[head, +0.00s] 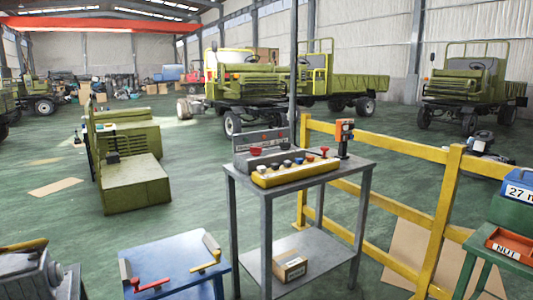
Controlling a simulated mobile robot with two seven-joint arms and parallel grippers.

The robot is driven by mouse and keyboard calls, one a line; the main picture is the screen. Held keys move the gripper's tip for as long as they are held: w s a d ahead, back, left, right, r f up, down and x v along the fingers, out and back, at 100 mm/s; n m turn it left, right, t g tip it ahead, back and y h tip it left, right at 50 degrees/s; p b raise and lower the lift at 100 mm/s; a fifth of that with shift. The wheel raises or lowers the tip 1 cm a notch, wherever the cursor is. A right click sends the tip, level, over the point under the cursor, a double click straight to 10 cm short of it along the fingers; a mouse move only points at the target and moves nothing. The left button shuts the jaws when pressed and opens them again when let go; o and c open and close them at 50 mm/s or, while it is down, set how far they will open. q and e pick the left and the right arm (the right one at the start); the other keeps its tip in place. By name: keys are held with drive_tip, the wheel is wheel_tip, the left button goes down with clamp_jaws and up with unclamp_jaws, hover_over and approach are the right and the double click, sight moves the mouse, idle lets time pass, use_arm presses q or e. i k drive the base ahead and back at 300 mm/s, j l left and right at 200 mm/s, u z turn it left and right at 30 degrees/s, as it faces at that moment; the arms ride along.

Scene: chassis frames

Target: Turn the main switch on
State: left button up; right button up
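A yellow control box (296,177) lies on top of a grey metal stand (241,176) in the middle of the head view. Its top carries a row of several small knobs or buttons, with a red button (324,150) at the right end. Behind it stands a grey box (243,143) with a raised panel and a red knob (256,152) on its front left. An orange and dark device (345,132) stands upright at the stand's right end. I cannot tell which of these is the main switch, or its position. Neither gripper is in view.
A yellow rail fence (384,143) runs behind and right of the stand. A blue table (174,259) with red and yellow handles is at front left. A green bench with an orange nut bin (515,246) is at right. Green floor is open at left.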

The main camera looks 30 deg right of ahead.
sight(255, 151)
drive_tip(key=i+l+u, duration=0.1)
drive_tip(key=i+l, duration=1.05)
drive_tip(key=l, duration=0.15)
drive_tip(key=u, duration=0.05)
